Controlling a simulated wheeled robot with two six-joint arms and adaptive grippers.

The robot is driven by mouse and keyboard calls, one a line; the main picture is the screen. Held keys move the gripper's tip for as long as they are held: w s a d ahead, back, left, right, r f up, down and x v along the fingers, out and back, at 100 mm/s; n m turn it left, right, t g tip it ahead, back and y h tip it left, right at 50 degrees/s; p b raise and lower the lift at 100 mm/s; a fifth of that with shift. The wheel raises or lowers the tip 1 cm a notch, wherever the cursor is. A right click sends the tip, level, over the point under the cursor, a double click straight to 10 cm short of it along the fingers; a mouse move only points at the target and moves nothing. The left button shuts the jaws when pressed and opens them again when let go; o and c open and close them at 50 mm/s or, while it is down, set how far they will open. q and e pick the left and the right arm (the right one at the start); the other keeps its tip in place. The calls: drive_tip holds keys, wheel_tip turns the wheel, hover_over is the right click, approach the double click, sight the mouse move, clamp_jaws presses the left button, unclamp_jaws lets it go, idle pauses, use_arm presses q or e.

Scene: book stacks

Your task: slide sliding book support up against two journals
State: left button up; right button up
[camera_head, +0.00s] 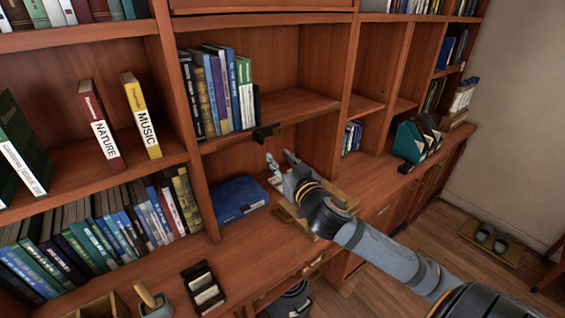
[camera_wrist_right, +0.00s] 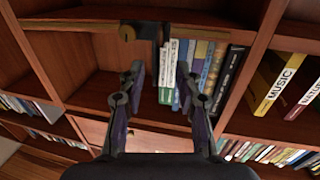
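The sliding book support appears to be the black bracket (camera_head: 266,132) at the front edge of the middle shelf, at the left end of a bar. It also shows in the right wrist view (camera_wrist_right: 162,34), hanging beside the row of books. The row of upright books (camera_head: 216,90) stands left of it; I cannot tell which of them are the two journals. My right gripper (camera_head: 281,160) is below and slightly right of the bracket, apart from it. Its fingers (camera_wrist_right: 160,75) are spread with nothing between them. My left gripper is out of view.
The shelf right of the books is bare (camera_head: 290,103). A blue book (camera_head: 239,197) lies in the compartment below. Two books, NATURE (camera_head: 102,128) and MUSIC (camera_head: 142,115), stand in the left bay. A card holder (camera_head: 203,288) sits on the counter.

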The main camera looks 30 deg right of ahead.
drive_tip(key=shift+s+a, duration=0.2)
drive_tip(key=shift+s, duration=0.35)
drive_tip(key=shift+s, duration=0.1)
